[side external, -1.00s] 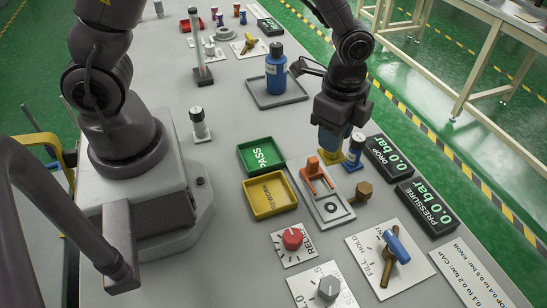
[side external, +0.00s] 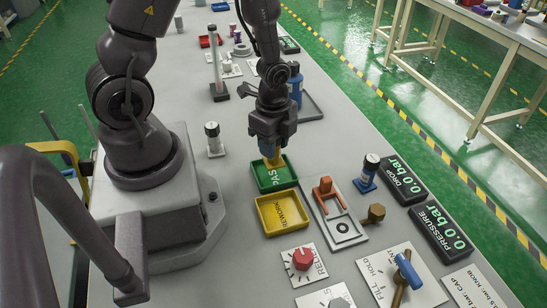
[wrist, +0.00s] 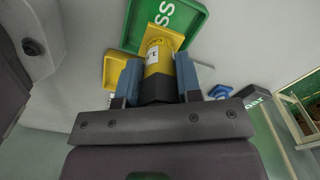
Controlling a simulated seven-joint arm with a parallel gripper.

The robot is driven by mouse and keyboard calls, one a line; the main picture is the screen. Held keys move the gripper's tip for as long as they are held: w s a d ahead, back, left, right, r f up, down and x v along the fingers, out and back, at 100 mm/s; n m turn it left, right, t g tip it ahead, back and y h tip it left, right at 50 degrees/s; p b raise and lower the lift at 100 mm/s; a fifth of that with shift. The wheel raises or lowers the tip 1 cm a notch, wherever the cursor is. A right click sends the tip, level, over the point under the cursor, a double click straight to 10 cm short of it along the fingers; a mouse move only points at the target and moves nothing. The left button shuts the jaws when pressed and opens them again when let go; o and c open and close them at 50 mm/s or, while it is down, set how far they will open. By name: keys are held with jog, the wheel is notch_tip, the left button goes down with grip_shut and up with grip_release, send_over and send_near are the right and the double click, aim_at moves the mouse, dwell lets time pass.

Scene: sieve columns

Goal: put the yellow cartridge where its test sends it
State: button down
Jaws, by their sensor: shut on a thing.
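My gripper (side external: 270,150) is shut on the yellow cartridge (side external: 272,161), with its blue finger pads on both sides of it in the wrist view (wrist: 158,76). The cartridge body (wrist: 158,52) is yellow with a small white label and a wider yellow flange at its far end. It is over the green PASS tray (side external: 262,185), which also shows in the wrist view (wrist: 190,30). I cannot tell whether the cartridge touches the tray. The yellow REWORK tray (side external: 262,217) lies just in front of the PASS tray and looks empty.
A test plate with an orange fork (side external: 326,190) is right of the trays. A blue-based cylinder (side external: 369,172) stands near the DROP (side external: 403,177) and PRESSURE (side external: 440,230) displays, both reading 0.0 bar. A red knob (side external: 302,258) and blue-handled valve (side external: 408,270) are in front.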

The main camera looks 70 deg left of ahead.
jog(key=shift+f, duration=1.9)
jog(key=c, duration=0.8)
grip_release()
jog(key=shift+f, duration=0.1)
notch_tip(320, 180, up, 12)
jog(key=shift+r, duration=0.2)
jog(key=shift+s+d+r+n+t, duration=0.9)
jog(key=shift+r+n, duration=1.05)
jog(key=shift+r, duration=1.2)
jog(key=shift+s+d+r+n+t, duration=0.85)
jog(key=shift+r+n, duration=1.05)
jog(key=shift+r, duration=1.25)
jog(key=shift+s+d+r+n+t, duration=0.9)
jog(key=shift+r+n, duration=1.05)
jog(key=shift+r, duration=1.2)
